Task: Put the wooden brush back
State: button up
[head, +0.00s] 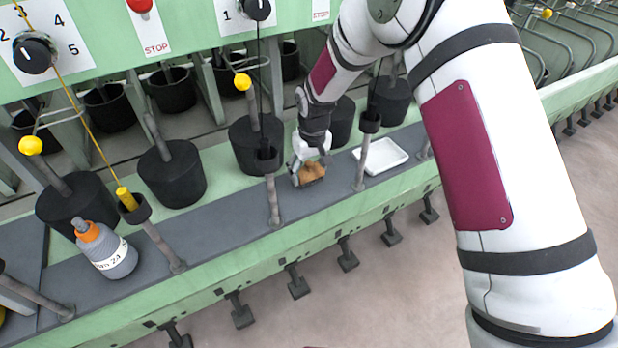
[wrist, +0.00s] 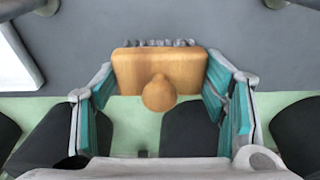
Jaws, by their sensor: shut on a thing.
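The wooden brush (head: 312,172) is at the grey shelf, between two upright posts, with my gripper (head: 309,178) around it. In the wrist view the brush (wrist: 160,72) shows a tan wooden block with a round knob facing the camera and grey bristles along its far edge. My gripper (wrist: 160,88) is shut on the block, with one teal-padded finger at each end. I cannot tell whether the brush touches the shelf or is held just above it.
A white tray (head: 381,156) lies on the grey shelf (head: 225,208) just right of the brush. Posts (head: 272,200) and black cylinders (head: 171,176) crowd the shelf.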

aim_at(309, 178)
jog(key=shift+s+f, duration=0.15)
jog(key=shift+f, duration=1.45)
jog(key=shift+f, duration=0.2)
jog(key=o, duration=1.6)
jog(key=shift+c, duration=0.2)
jog(key=r, duration=0.4)
jog(key=s+r, duration=0.1)
jog(key=r, duration=0.3)
jog(key=d+r, duration=0.1)
jog(key=r, duration=0.3)
jog(key=shift+s+r+p, duration=0.15)
jog(key=shift+r+p, duration=0.05)
jog(key=shift+p, duration=0.1)
